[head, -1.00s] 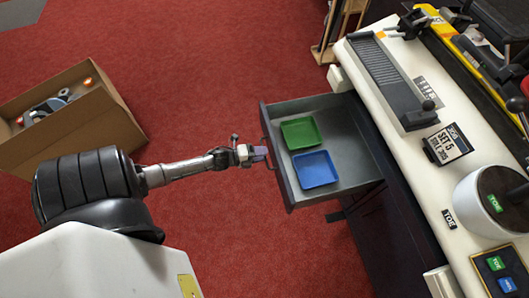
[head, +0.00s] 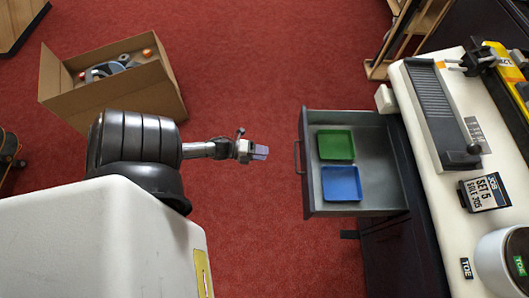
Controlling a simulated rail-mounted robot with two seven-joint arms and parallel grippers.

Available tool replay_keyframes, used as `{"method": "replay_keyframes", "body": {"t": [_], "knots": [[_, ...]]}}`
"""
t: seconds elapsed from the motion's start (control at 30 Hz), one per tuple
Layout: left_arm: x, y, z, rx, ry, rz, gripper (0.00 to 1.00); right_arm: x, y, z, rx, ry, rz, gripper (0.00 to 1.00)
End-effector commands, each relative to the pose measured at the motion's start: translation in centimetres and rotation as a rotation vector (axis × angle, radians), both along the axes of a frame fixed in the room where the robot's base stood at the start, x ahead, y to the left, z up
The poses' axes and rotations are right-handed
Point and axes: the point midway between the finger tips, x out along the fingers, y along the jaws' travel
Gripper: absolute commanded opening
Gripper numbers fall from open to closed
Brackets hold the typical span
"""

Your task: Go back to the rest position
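My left gripper (head: 261,152) is stretched out over the red carpet, to the left of the open drawer (head: 376,166) and apart from its handle (head: 298,157). Its fingers look pale purple and small, and I cannot make out a gap between them. Nothing shows hanging from it. My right gripper is not in the head view. The drawer holds a green tray (head: 336,145) and, nearer the front of the picture, a blue tray (head: 342,184).
The white-topped bench (head: 432,150) stands at the right, with a sign (head: 486,192) and a white round container (head: 498,262) on it. An open cardboard box (head: 125,95) with several items stands at upper left. Bare carpet (head: 255,60) lies between box and drawer.

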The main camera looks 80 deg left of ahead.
Motion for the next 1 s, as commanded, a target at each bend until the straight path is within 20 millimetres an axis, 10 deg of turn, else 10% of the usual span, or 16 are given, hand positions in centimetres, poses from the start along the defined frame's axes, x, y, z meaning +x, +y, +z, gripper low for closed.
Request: {"method": "replay_keyframes", "body": {"t": [0.67,1.0], "knots": [[0.0,0.1,-0.1,-0.051,0.018,0.016,0.36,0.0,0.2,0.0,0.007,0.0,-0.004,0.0],[-1.4,6.3,-5.1,-0.215,0.415,0.57,0.36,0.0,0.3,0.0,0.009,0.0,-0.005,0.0]]}}
